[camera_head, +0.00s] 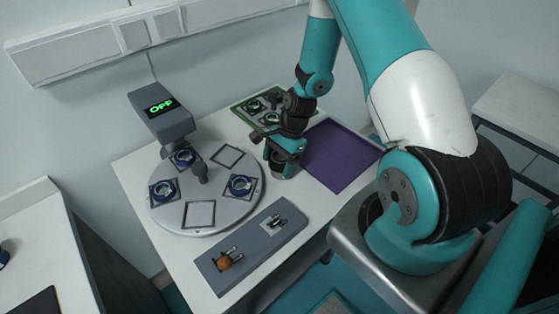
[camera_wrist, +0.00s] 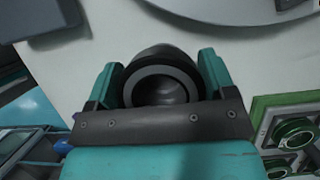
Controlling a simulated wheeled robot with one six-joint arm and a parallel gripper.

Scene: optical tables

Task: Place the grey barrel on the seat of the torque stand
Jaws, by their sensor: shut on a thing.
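The grey barrel (camera_wrist: 162,82) is a dark, round, hollow piece held between the two teal fingers of my gripper (camera_wrist: 160,85) in the wrist view, its open end facing the camera. In the head view my gripper (camera_head: 284,150) is shut on the barrel (camera_head: 284,164) by the left edge of the purple mat. No part is labelled as the torque stand. A grey device (camera_head: 163,122) with a green "OFF" display stands at a round grey turntable (camera_head: 180,217). A grey fixture block (camera_head: 254,248) lies in front, with an orange knob and a metal clamp. I cannot tell which has the seat.
The turntable carries several square places, some with blue rings (camera_head: 163,189). A green tray (camera_head: 241,107) with ring parts is behind my gripper. The purple mat (camera_head: 342,157) is bare. White table (camera_head: 135,168) shows around the turntable; another bench (camera_head: 30,235) stands left.

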